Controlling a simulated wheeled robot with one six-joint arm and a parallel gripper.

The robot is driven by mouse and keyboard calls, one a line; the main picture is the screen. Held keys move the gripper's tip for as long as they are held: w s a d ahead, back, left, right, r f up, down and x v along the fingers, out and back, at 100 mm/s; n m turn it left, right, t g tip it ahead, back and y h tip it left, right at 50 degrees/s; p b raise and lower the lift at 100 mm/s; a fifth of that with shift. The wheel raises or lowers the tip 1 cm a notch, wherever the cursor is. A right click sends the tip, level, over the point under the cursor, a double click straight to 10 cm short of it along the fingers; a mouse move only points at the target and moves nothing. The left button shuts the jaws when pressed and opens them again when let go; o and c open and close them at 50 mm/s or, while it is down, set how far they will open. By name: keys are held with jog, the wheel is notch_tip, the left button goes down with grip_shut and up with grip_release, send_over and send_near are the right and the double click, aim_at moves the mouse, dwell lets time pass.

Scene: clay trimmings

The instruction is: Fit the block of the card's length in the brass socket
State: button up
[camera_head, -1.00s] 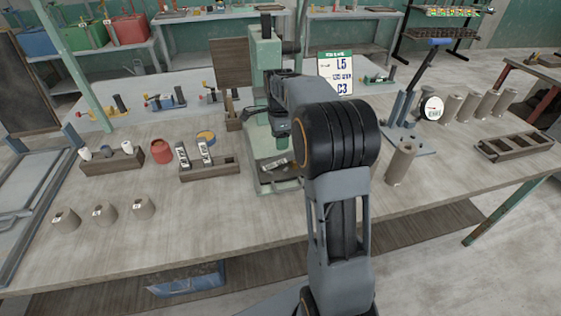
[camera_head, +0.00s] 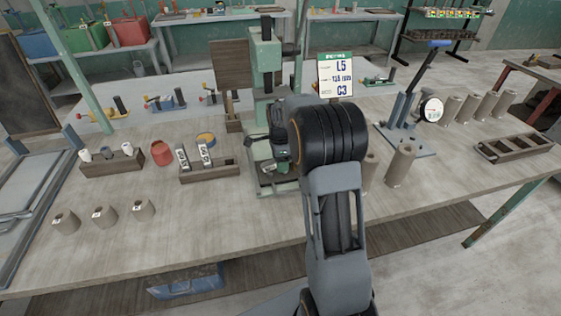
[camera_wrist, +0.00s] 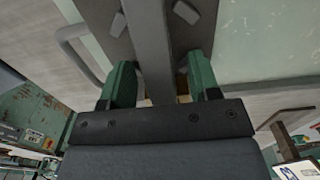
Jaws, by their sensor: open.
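The card (camera_head: 335,77) stands behind the green press and reads L5 on top and C3 at the bottom; its middle line is blurred. Two labelled metal blocks (camera_head: 183,157) (camera_head: 205,152) stand in a wooden rack (camera_head: 212,172) left of the press. My gripper (camera_head: 278,163) is low over the press base, and my arm partly hides it. In the wrist view my gripper (camera_wrist: 158,88) has its green fingers apart, on either side of a long grey bar (camera_wrist: 150,45). I cannot tell whether they touch it. I cannot make out the brass socket.
The green press (camera_head: 264,60) rises beside my gripper. A red pot (camera_head: 161,152) and a wooden rack (camera_head: 112,163) stand to the left. A grey cylinder (camera_head: 400,165) and a lever gauge (camera_head: 431,109) stand right. The front table middle is clear.

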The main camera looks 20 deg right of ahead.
jog(key=shift+c, duration=0.3)
grip_shut()
jog(key=shift+r, duration=0.2)
